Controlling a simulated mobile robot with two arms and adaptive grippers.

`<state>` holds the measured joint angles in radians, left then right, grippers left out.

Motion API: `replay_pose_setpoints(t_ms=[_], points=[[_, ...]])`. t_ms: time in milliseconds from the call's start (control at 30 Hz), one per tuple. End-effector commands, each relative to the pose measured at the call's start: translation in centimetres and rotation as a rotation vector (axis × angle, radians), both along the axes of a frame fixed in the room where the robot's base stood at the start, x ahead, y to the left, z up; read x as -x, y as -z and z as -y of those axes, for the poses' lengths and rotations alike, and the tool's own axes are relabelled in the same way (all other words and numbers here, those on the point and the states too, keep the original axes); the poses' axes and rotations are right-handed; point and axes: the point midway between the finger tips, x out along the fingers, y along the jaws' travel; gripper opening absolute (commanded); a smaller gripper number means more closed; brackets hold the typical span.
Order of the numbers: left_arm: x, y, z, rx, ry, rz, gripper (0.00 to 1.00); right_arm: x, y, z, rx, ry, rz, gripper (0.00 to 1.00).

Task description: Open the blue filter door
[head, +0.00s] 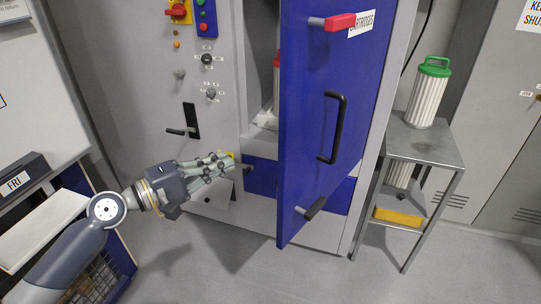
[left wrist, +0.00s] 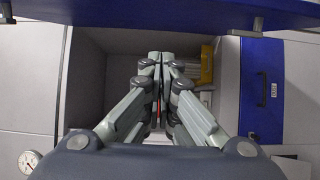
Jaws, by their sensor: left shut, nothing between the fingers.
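The blue filter door (head: 310,120) stands ajar, swung out from the cabinet, with a gap along its left edge. It carries a black bar handle (head: 333,127), a red-gripped latch (head: 340,22) near the top and a black-gripped latch (head: 314,208) near the bottom. Through the gap a filter with a red top (head: 276,80) shows in part. My left gripper (head: 232,161) is shut and empty, in front of the cabinet and left of the door's free edge. In the left wrist view its closed fingers (left wrist: 160,62) point into a grey recess. My right gripper is not in view.
A metal stand (head: 440,146) right of the cabinet holds a green-topped white filter (head: 429,92) and a yellow tray (head: 398,216). A black lever handle (head: 190,122) and knobs stick out on the left panel. The floor in front is clear.

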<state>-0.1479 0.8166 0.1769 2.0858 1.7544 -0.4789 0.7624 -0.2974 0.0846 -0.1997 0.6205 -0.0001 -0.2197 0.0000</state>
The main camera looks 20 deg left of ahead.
Motion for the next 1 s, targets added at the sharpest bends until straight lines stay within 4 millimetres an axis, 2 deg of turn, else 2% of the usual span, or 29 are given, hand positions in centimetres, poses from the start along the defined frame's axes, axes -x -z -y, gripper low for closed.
replay_pose_setpoints(t_ms=[267, 667, 800, 1000], points=[[-2.1, -0.6, 1.6, 0.004, 0.002, 0.002, 0.0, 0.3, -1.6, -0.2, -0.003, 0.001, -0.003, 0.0], [-8.1, -0.6, 6.0, 0.006, 0.002, 0.001, 0.0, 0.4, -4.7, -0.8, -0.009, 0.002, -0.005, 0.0], [-7.2, -0.5, 7.8, 0.003, 0.003, -0.002, 0.0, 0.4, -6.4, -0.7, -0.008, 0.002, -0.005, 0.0], [-6.6, -0.3, 9.3, 0.002, 0.003, -0.001, 0.0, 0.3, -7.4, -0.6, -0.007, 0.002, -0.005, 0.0]])
